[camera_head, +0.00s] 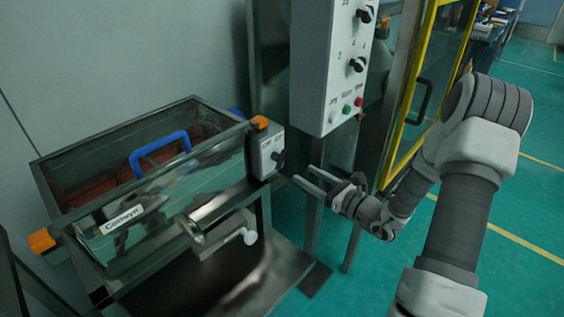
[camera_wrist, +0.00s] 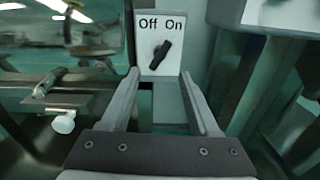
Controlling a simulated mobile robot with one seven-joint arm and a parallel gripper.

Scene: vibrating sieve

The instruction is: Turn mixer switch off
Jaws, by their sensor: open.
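The mixer switch is a black rotary knob (camera_wrist: 159,54) on a white plate marked "Off" and "On" (camera_wrist: 148,26). The knob is tilted, its upper end leaning right towards "On". In the head view the knob (camera_head: 278,158) sticks out of a grey switch box (camera_head: 266,145) at the right end of the mixer (camera_head: 150,200). My gripper (camera_head: 304,173) is open and empty, a little to the right of the box. In the wrist view its fingers (camera_wrist: 160,73) point at the plate, one to each side of the knob's line and just below it. They look apart from the knob.
A tall grey control panel (camera_head: 325,70) with knobs and coloured buttons hangs above and behind my gripper. A yellow-framed door (camera_head: 405,95) stands to its right. A white-knobbed handle (camera_head: 248,237) juts from the mixer's front. Green floor is open at the right.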

